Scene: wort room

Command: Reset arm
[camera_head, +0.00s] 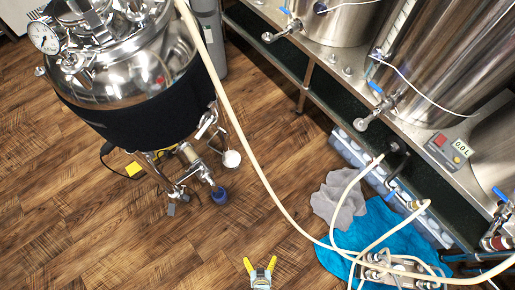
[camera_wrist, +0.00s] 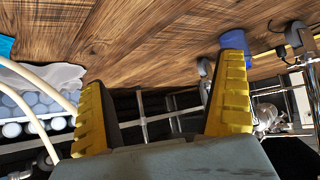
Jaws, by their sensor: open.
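My gripper (camera_head: 262,267) shows at the bottom middle of the head view, with two yellow fingers spread apart above the wood floor. In the wrist view my gripper (camera_wrist: 165,105) is open, with nothing between its yellow, black-lined fingers. It touches nothing that I can see. Most of my arm is outside the head view.
A steel tank (camera_head: 125,75) with a gauge stands at the upper left. Steel kettles (camera_head: 440,60) stand on a rack at right. A cream hose (camera_head: 250,150) crosses the middle. A blue towel (camera_head: 385,232) and grey cloth (camera_head: 340,200) lie at right. Floor at lower left is clear.

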